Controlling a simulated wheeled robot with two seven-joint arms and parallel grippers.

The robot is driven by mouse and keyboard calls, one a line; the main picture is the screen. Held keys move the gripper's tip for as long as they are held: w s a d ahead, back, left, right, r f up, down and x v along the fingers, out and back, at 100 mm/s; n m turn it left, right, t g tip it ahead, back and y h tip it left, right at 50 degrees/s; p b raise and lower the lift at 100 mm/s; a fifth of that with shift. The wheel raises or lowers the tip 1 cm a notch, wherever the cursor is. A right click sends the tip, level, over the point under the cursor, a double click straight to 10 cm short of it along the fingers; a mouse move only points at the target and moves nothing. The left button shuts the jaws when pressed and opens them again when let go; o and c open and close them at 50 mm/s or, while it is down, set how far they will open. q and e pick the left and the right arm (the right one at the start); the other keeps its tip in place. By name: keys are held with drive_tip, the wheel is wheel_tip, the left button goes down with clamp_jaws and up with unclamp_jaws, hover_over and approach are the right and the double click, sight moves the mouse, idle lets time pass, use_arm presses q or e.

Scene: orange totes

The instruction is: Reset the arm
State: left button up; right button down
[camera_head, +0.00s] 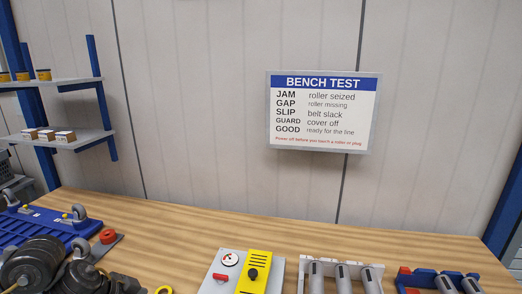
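Neither of my grippers shows clearly in the head view, and I see no fingertips. Dark rounded parts (38,262) fill the lower left corner and are cut off by the frame edge; I cannot tell exactly what they are.
A wooden bench (300,228) runs along the bottom. On it are a blue panel (28,224) with casters, a red button (108,236), a yellow-and-grey control box (257,272), a white roller rack (312,262) and a blue roller holder (427,278). A BENCH TEST sign (322,112) hangs behind.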

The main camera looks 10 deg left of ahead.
use_arm(q)
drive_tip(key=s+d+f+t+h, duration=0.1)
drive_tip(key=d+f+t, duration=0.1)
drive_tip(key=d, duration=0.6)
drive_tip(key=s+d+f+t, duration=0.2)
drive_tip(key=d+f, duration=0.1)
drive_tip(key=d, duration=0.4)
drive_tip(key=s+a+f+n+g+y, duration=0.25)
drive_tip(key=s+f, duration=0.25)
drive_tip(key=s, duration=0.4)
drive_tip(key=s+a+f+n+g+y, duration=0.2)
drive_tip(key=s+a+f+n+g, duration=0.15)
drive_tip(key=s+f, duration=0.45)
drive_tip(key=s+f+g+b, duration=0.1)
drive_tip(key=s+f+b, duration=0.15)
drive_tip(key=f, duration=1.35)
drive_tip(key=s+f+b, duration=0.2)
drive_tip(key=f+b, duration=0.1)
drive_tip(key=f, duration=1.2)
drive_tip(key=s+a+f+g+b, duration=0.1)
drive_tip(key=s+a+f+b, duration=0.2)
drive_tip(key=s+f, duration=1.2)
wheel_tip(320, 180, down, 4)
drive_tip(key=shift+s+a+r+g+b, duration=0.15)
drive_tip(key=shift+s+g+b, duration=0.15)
drive_tip(key=shift+b, duration=0.45)
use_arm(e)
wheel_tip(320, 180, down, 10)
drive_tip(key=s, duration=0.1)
